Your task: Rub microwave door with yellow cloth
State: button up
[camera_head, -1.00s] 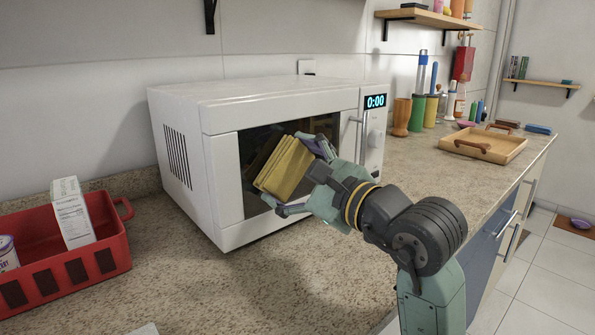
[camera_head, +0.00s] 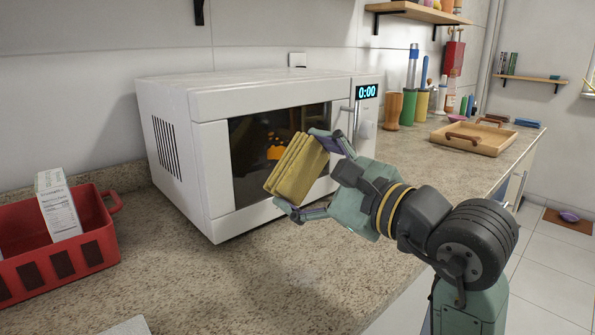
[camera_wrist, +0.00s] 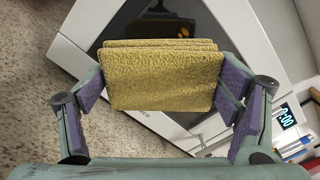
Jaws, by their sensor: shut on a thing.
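The white microwave (camera_head: 180,106) stands on the counter with its door shut. Its dark door window (camera_head: 247,165) faces my arm, and something orange shows in the glass. My gripper (camera_head: 305,176) is shut on the folded yellow cloth (camera_head: 297,170), holding it upright in front of the door. In the head view the cloth overlaps the right part of the window; a gap to the glass seems to show, but I cannot tell for sure. In the wrist view the cloth (camera_wrist: 163,78) sits between the two purple-padded fingers (camera_wrist: 160,90), with the microwave (camera_wrist: 80,30) behind it.
A red basket (camera_head: 65,255) with a white carton (camera_head: 58,205) stands left of the microwave. A wooden tray (camera_head: 472,138) and several bottles and tools stand to the right. The speckled counter (camera_head: 240,285) in front of the microwave is clear.

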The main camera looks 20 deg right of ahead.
jog(key=shift+s, duration=0.1)
jog(key=shift+b+v, duration=0.4)
jog(key=shift+v, duration=0.55)
jog(key=shift+s+d, duration=0.2)
jog(key=shift+s, duration=0.25)
jog(key=x, duration=0.6)
jog(key=shift+w+b, duration=0.3)
jog(key=shift+b, duration=0.1)
jog(key=shift+x, duration=1.1)
